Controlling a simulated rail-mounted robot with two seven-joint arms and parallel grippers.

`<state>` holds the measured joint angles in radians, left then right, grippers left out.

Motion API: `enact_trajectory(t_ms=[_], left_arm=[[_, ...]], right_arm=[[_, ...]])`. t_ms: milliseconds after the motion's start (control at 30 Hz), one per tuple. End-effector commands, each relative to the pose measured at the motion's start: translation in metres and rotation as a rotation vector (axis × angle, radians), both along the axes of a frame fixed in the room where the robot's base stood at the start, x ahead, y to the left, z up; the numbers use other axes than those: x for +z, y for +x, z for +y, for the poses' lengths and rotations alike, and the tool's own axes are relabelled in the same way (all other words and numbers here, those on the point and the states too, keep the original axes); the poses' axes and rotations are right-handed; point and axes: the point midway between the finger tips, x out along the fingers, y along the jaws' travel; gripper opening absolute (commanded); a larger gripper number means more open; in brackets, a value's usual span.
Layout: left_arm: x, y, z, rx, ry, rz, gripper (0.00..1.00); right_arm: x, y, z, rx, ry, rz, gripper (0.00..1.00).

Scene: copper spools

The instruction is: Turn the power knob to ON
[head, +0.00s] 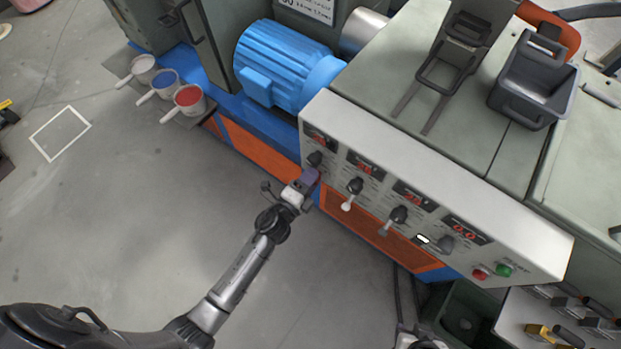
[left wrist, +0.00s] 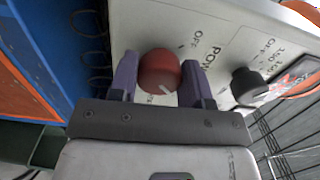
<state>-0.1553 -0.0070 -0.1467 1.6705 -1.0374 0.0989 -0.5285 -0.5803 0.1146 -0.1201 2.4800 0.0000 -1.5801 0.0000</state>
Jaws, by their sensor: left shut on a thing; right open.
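The power knob (left wrist: 159,70) is red and round with a white pointer line. It sits on the white control panel (left wrist: 225,25), beside the printed words POWER and OFF. Its white line faces toward my gripper's palm, away from the OFF mark near its upper right. My left gripper (left wrist: 158,85) has its purple fingers on either side of the knob, shut on it. In the head view the left gripper (head: 310,180) is at the panel's left end and hides the red knob. My right gripper (head: 420,340) shows only partly at the bottom edge; its fingers are not clear.
Black knobs (head: 355,186) and red displays line the panel to the right. Red (head: 480,274) and green (head: 504,270) buttons sit at its right end. A blue motor (head: 285,65) stands behind. Cups (head: 188,100) stand at the upper left.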

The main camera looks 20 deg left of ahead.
Motion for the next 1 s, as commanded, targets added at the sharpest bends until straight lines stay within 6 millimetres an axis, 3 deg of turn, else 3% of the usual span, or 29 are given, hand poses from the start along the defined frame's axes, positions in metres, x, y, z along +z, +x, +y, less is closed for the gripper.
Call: enact_trajectory(t_ms=[667,700,933,1000], left_arm=[[-0.0001,-0.0001,0.0001,0.000,0.054,-0.012,0.20],[-0.0001,-0.0001,0.0001,0.000,0.053,-0.012,0.46],[0.0000,-0.0001,0.0001,0.000,0.052,-0.012,0.68],[0.0000,-0.0001,0.0001,0.000,0.052,-0.012,0.70]], right_arm=[[-0.0009,-0.0001,-0.0026,0.005,-0.009,0.000,0.43],[-0.0009,-0.0001,-0.0029,0.006,-0.009,0.000,0.43],[-0.0009,0.0000,-0.0030,0.006,-0.010,-0.001,0.43],[-0.0009,-0.0001,-0.0029,0.006,-0.009,0.000,0.43]])
